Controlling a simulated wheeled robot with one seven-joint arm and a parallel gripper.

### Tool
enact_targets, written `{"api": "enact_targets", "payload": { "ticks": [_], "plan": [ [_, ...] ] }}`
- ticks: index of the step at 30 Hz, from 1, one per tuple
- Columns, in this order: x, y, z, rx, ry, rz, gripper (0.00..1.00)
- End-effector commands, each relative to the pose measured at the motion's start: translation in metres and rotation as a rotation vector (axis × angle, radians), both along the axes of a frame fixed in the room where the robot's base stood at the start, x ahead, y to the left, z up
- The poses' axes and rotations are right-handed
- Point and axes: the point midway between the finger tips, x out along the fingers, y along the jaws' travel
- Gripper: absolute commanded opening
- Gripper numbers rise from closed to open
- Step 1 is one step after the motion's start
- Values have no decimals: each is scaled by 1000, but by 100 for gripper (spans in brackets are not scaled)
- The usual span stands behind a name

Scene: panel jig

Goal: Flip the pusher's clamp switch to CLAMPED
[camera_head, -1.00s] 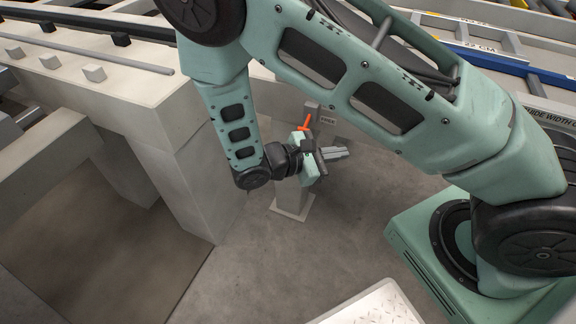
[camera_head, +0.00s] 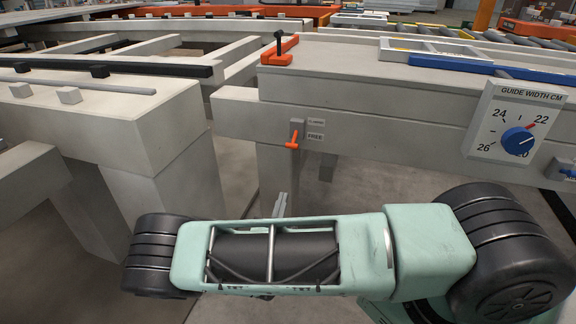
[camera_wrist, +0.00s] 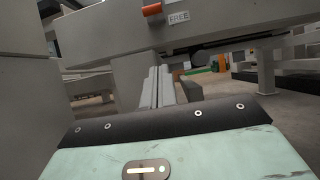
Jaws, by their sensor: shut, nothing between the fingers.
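The clamp switch (camera_head: 294,139) is an orange lever on a small grey plate on the side of the grey beam. Its lever tilts down, beside the lower label FREE (camera_head: 315,136); a smaller label (camera_head: 316,122) above it is too small to read surely. In the wrist view the orange lever (camera_wrist: 152,10) is at the top edge, left of the FREE label. My gripper (camera_head: 283,196) is shut and empty, below the switch and apart from it. Its grey fingers (camera_wrist: 159,72) point towards the beam in the wrist view. An orange block with a black handle (camera_head: 281,50) sits on top.
A guide width dial (camera_head: 519,141) with a blue knob is on a panel at the right. A grey bench (camera_head: 110,120) stands at the left. A support post below the beam is behind my gripper. Open floor lies below the beam.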

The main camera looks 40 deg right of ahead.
Motion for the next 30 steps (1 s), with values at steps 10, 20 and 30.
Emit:
{"api": "enact_targets", "payload": {
  "ticks": [10, 20, 30],
  "plan": [
    [7, -10, 7, 1, -2, -4, 0],
    [41, -56, 36, 2, -2, -7, 0],
    [49, -64, 76, 3, -1, -3, 0]
  ]
}}
